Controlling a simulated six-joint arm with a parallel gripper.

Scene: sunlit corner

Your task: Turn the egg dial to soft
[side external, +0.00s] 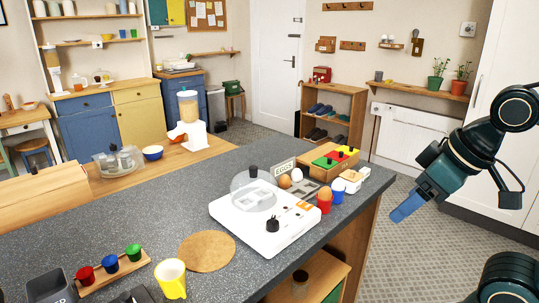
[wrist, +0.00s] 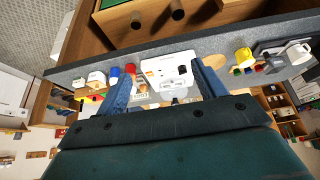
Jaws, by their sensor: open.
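The white egg cooker (side external: 249,232) stands on the dark speckled counter in the side external view, with a clear domed lid (side external: 253,192) at its back. Its black dial (side external: 272,224) sits on the front part; I cannot read which mark it points to. My gripper (side external: 404,213) is in the air to the right of the counter, well apart from the cooker. In the wrist view my open, empty gripper (wrist: 161,84) has its fingers apart, with the cooker (wrist: 165,62) and dial (wrist: 182,70) seen at a distance between them.
Right of the cooker stand a red egg cup (side external: 324,204), a blue cup (side external: 338,191) and a wooden box (side external: 333,163) with coloured tops. An eggs sign (side external: 283,168) is behind. A yellow mug (side external: 171,278) and round cork mat (side external: 207,252) lie left. Air between gripper and cooker looks clear.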

